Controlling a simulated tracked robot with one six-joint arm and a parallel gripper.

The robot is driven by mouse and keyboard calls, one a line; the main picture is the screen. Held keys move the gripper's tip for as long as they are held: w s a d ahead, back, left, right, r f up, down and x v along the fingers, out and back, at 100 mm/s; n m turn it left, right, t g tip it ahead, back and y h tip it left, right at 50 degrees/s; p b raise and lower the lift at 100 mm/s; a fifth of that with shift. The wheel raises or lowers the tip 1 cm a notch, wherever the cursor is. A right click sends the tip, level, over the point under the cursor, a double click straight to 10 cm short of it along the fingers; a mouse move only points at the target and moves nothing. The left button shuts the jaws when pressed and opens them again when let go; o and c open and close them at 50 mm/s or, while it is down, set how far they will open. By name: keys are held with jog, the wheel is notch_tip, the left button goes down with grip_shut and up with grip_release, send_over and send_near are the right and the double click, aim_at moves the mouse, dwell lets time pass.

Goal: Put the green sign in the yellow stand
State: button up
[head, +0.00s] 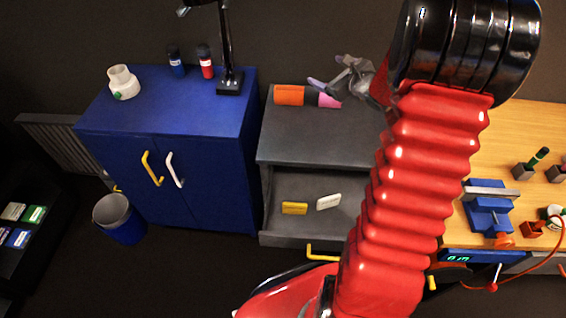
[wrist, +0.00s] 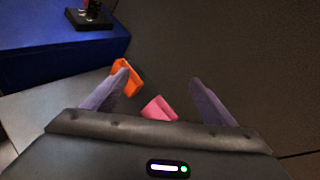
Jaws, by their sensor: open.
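My gripper (head: 330,74) is over the back of the grey cabinet; it also shows in the wrist view (wrist: 158,80). Its two fingers are wide apart with nothing between the tips. An orange piece (head: 289,95) and a pink piece (head: 329,100) stand at the cabinet's back edge. In the wrist view the orange piece (wrist: 130,80) is by the left finger and the pink piece (wrist: 159,109) lies between the fingers' lines. A yellow piece (head: 294,208) lies in the open drawer; I cannot tell if it is the stand. I cannot make out a green sign for certain.
A white piece (head: 328,201) shares the open drawer (head: 283,229). A black lamp (head: 229,82) and bottles stand on the blue cabinet (head: 210,112). A shelf at far left holds a green item (head: 35,214) among others. My red arm hides the cabinet's right side.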

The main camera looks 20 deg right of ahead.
jog(key=s+a+r+n+g+y, duration=0.25)
jog(key=s+a+n, duration=0.2)
jog(key=a, duration=0.45)
jog(key=s+a+r+n+g+y, duration=0.1)
jog(key=s+a+r+n+y, duration=0.15)
jog(key=a+n, duration=0.55)
jog(key=s+a+r+n+g+y, duration=0.1)
jog(key=s+a+r+n+g, duration=0.2)
jog(key=a, duration=0.8)
jog(key=s+a+n+g+h, duration=0.2)
jog(key=s+a+n, duration=0.3)
jog(key=s+n, duration=0.6)
jog(key=s+d+n+h, duration=0.3)
jog(key=s+n+h, duration=0.1)
jog(key=s, duration=0.7)
jog(key=shift+s+f, duration=0.25)
jog(key=shift+f, duration=0.2)
jog(key=shift+d+n, duration=0.1)
jog(key=shift+n, duration=0.15)
